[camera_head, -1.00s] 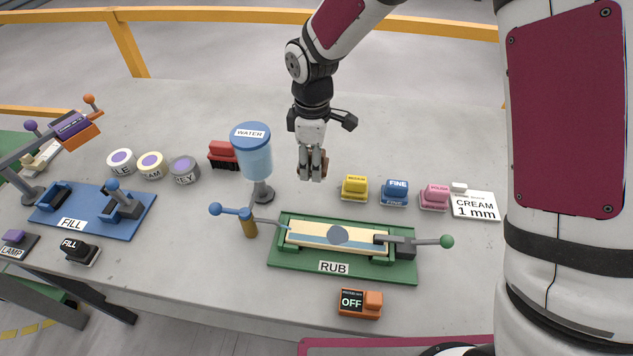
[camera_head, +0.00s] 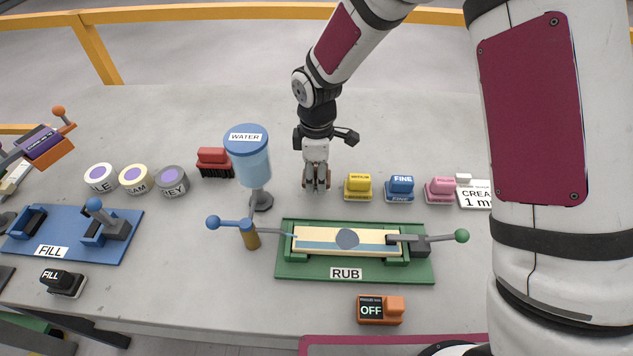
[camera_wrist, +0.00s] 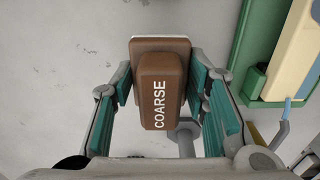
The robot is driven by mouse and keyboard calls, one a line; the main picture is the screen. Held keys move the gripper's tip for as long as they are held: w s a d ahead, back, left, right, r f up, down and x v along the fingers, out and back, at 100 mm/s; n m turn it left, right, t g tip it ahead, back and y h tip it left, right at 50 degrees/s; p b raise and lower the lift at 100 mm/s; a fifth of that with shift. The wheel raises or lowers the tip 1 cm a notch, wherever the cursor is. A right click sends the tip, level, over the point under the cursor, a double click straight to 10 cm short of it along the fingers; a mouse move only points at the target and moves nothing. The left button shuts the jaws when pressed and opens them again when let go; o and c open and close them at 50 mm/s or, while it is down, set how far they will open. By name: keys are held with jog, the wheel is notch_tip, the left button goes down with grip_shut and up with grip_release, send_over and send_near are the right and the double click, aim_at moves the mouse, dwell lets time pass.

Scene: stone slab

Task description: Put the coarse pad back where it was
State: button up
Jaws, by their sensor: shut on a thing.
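The coarse pad (camera_wrist: 160,88) is a brown block with a white "COARSE" label, seen upright between the fingers in the wrist view. My gripper (camera_head: 316,184) is shut on it, with one teal-lined finger on each side; the gripper also shows in the wrist view (camera_wrist: 163,95). In the head view the fingers mostly hide the pad. They are low at the left end of the pad row, left of the yellow medium pad (camera_head: 358,187). I cannot tell whether the pad touches the slab.
The blue fine pad (camera_head: 400,188) and pink polish pad (camera_head: 441,190) stand to the right. The water container (camera_head: 249,160) is close on the left, with a red block (camera_head: 214,162) beyond it. The green RUB fixture (camera_head: 300,268) lies in front. The slab behind is clear.

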jog(key=shift+f, duration=1.5)
jog(key=shift+f, duration=0.15)
jog(key=o, duration=1.2)
